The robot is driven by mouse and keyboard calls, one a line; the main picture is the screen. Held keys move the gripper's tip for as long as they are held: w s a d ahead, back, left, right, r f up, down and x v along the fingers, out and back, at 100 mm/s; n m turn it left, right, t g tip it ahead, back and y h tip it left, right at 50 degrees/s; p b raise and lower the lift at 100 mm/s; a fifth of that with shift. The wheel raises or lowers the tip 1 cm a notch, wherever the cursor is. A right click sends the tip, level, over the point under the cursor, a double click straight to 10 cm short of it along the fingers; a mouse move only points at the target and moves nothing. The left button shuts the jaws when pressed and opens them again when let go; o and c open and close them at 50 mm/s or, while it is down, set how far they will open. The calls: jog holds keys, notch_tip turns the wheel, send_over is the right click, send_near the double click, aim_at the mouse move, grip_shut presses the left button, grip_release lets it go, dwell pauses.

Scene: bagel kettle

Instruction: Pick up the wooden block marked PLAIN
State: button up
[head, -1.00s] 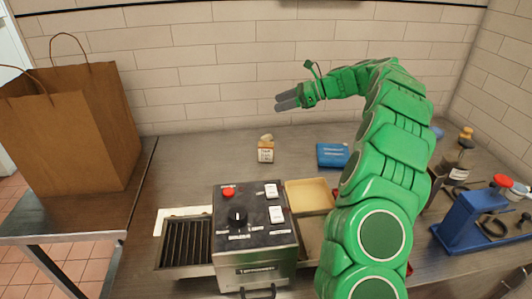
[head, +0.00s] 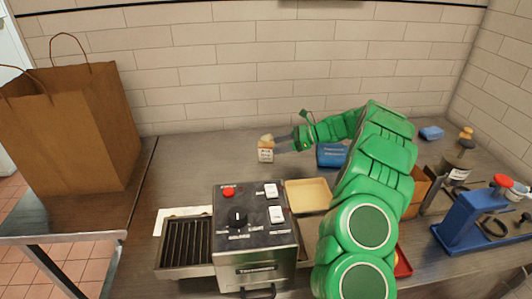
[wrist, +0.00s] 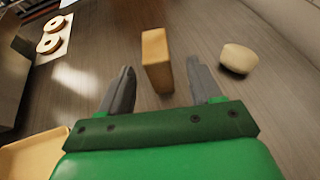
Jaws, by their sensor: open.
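A small tan wooden block (head: 265,155) stands upright on the steel counter, left of my gripper in the head view. It bears dark lettering on a pale face, too small to read surely. In the wrist view the block (wrist: 157,60) stands just ahead, roughly between the two fingertips, with its lettered face not showing. My gripper (head: 279,143) is low beside the block, fingers pointing left. In the wrist view my gripper (wrist: 162,72) has its fingers apart with nothing held. The block appears still beyond the fingers.
A pale round lump (wrist: 238,58) lies close beside the block. A blue box (head: 332,154) sits right of it, partly behind my wrist. A tan tray (head: 308,195) and a toaster control box (head: 254,235) are nearer. Bagels lie on white paper (wrist: 53,40).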

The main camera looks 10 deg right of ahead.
aim_at(262, 149)
jog(key=shift+x, duration=3.8)
jog(key=shift+r, duration=0.1)
jog(key=c, duration=1.1)
